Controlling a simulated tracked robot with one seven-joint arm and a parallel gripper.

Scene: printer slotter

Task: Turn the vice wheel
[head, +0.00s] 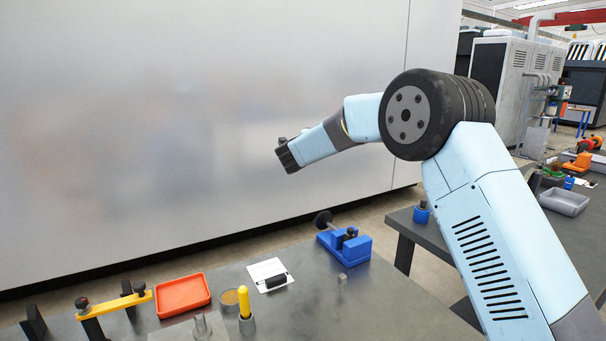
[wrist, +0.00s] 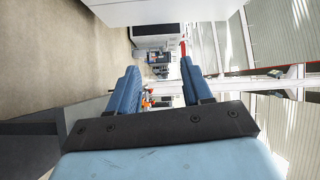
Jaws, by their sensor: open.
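The blue vice (head: 346,246) stands on the grey workbench near its back right edge in the head view. Its dark round vice wheel (head: 323,219) sticks out on the vice's left, on a short rod. My gripper (head: 287,155) is in the air above and a little left of the vice in the head view, well apart from it. In the wrist view my gripper (wrist: 158,78) shows two blue fingers spread apart, with nothing held between them. The vice cannot be made out in the wrist view.
A large grey panel (head: 190,120) rises behind. A second bench (head: 427,235) stands to the right.

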